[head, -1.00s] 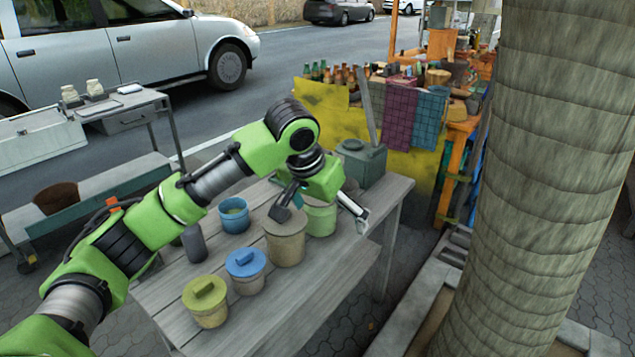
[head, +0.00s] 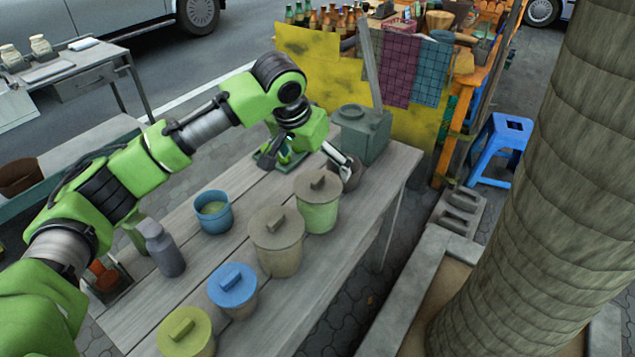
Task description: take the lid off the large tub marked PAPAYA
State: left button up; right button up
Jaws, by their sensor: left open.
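Lidded tubs stand in a row on the grey wooden table (head: 340,245). The two larger ones are a beige tub (head: 281,262) with a grey-brown lid (head: 277,228) and a light green tub (head: 318,217) with a similar lid (head: 318,184). Both lids are on. No marking is readable, so I cannot tell which is PAPAYA. My left gripper (head: 307,165) is open and empty, its fingers spread just beyond the light green tub's lid and apart from it, as far as I can see. My right gripper is out of view.
Smaller tubs with a blue lid (head: 232,285) and a yellow-green lid (head: 184,331) stand nearer. An open blue pot (head: 214,213) and a grey bottle (head: 165,250) are at left. A grey-green box (head: 362,135) stands at the back. A palm trunk (head: 550,200) rises at right.

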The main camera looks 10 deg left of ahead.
aim_at(317, 179)
pick_arm(q)
jog(key=x, duration=0.3)
jog(key=shift+w+a, duration=0.1)
jog(key=shift+a, duration=0.1)
jog(key=shift+w+f, duration=0.2)
jog(key=shift+w+f+p, duration=0.2)
jog(key=shift+f+p, duration=0.1)
jog(key=shift+f, duration=0.35)
jog(key=x, duration=0.3)
jog(key=shift+w+a+f, duration=0.1)
jog(key=shift+f, duration=0.15)
jog(key=shift+w+f, duration=0.1)
jog(key=shift+f, duration=0.1)
jog(key=shift+r, duration=0.1)
jog(key=c, duration=1)
jog(key=shift+c, duration=0.2)
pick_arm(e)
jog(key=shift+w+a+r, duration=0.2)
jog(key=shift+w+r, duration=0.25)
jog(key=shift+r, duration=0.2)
